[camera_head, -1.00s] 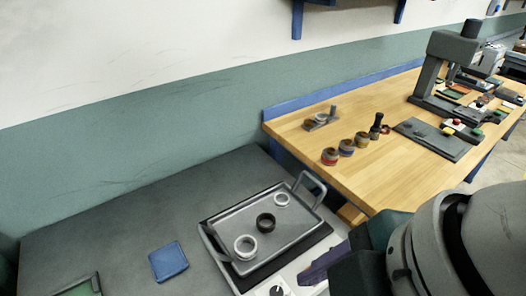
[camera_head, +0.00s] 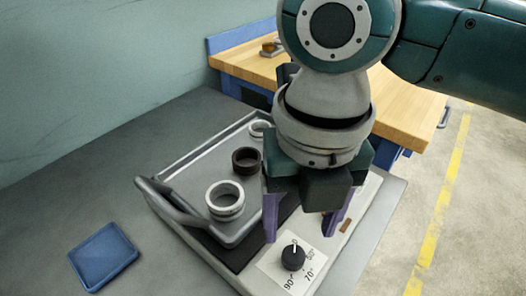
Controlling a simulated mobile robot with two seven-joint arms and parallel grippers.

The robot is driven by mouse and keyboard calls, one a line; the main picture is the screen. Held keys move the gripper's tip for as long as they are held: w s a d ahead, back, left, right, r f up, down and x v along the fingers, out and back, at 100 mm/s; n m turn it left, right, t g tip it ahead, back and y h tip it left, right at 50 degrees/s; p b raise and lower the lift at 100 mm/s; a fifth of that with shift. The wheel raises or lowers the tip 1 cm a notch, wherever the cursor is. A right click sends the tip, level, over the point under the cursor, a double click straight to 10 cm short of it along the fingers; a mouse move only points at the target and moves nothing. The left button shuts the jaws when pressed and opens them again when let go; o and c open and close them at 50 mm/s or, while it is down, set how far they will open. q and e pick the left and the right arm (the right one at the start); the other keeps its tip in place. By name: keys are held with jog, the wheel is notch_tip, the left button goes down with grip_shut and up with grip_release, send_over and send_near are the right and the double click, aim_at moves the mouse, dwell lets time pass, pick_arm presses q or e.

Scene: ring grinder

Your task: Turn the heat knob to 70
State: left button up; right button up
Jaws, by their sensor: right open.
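The heat knob (camera_head: 293,257) is a small black dial with a white pointer, on a white label marked 0, 50, 70 and 90. Its pointer points up toward the 0. The label is on the front of the light heater base (camera_head: 345,255). My right gripper (camera_head: 301,238) is open, its two purple fingers pointing down on either side above the knob. From this angle I cannot tell whether they touch the knob; it shows between and just below the fingertips. My left gripper is not in view.
A grey tray (camera_head: 172,207) with raised handles sits on the heater, holding a pale ring (camera_head: 225,200), a dark ring (camera_head: 246,160) and another pale ring (camera_head: 260,129). A blue square dish (camera_head: 104,257) lies at left on the grey table. A wooden workbench (camera_head: 410,110) stands behind.

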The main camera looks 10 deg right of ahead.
aim_at(294, 254)
notch_tip(294, 254, down, 7)
jog(key=shift+r+b, duration=0.1)
jog(key=shift+b, duration=0.45)
jog(key=shift+c, duration=0.3)
grip_shut()
